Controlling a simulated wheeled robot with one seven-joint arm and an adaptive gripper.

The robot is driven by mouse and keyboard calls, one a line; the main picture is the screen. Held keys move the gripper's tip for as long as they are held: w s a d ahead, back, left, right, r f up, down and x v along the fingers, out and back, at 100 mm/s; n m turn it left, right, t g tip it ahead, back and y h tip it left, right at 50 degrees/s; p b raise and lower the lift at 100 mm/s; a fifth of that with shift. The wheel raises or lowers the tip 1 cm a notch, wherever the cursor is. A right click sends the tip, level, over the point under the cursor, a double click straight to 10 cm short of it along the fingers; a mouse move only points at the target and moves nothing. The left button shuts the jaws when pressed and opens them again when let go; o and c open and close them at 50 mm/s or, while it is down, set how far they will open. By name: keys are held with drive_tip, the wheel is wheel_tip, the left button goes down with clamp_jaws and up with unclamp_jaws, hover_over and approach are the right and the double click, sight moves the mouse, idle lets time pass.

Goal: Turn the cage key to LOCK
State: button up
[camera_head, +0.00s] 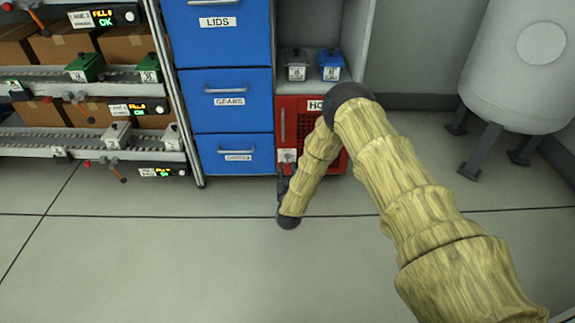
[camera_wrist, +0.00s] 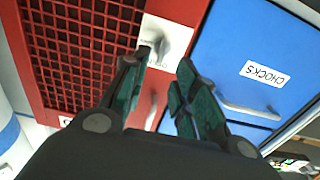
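The red cage (camera_head: 311,104) stands at floor level in the head view, partly hidden by my arm. Its white key plate (camera_head: 288,155) is at its lower left. In the wrist view the plate (camera_wrist: 180,33) lies between the red mesh cage front (camera_wrist: 85,45) and a blue drawer. A dark grey key (camera_wrist: 160,45) sticks out of the plate; its lettering is too blurred to read. My gripper (camera_wrist: 163,60) is open and empty, its fingertips close to the key. The left fingertip overlaps the key's edge in view; I cannot tell whether they touch. In the head view my arm mostly hides the gripper.
Blue drawers (camera_head: 232,104) stand left of the cage, with a handle (camera_wrist: 245,108) near my right finger. A grey and a blue box (camera_head: 331,66) sit on the shelf above. A conveyor rack (camera_head: 85,75) is at left, a white tank (camera_head: 520,60) at right. The floor in front is clear.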

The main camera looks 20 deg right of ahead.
sight(287, 156)
drive_tip(key=shift+b+x, duration=1.05)
drive_tip(key=shift+x, duration=1.8)
clamp_jaws()
